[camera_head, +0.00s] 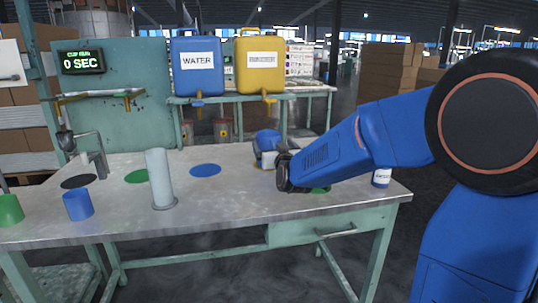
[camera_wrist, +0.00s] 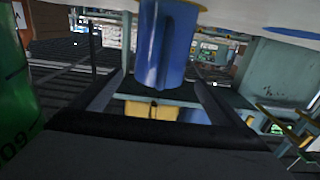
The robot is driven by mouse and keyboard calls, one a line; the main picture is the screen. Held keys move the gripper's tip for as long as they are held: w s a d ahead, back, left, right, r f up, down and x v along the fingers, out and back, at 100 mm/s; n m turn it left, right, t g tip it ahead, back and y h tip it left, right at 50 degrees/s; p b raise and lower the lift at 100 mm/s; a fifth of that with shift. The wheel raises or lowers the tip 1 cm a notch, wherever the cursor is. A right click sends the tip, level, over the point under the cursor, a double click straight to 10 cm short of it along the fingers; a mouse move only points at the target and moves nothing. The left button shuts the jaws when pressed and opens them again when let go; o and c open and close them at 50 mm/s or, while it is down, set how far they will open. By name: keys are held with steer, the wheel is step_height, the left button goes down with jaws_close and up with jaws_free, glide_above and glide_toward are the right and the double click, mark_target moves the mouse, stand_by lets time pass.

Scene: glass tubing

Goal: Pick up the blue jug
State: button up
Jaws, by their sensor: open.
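The blue jug (camera_wrist: 165,45) shows in the wrist view, upside down in the picture, with a handle facing the camera. In the head view it is the blue shape (camera_head: 267,141) on the table just behind my gripper, partly hidden by it. My gripper (camera_wrist: 160,82) is open. Its two fingers point toward the jug, one to either side of it in the wrist view. I cannot tell whether the jug is between the fingers or still beyond their tips. In the head view my gripper (camera_head: 270,160) is mostly hidden by my wrist.
A large green object (camera_wrist: 15,95) is close at the wrist view's left edge. The table (camera_head: 235,208) also holds a grey cylinder (camera_head: 160,178), a blue cup (camera_head: 78,205), a green cup (camera_head: 10,210) and a small bottle (camera_head: 381,177). Blue (camera_head: 198,65) and yellow (camera_head: 260,65) containers stand behind.

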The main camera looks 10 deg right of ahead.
steer(key=shift+w+r, duration=0.1)
steer(key=shift+w, duration=3.65)
steer(key=c, duration=1.6)
steer(key=shift+o, duration=0.2)
steer(key=shift+r, duration=0.15)
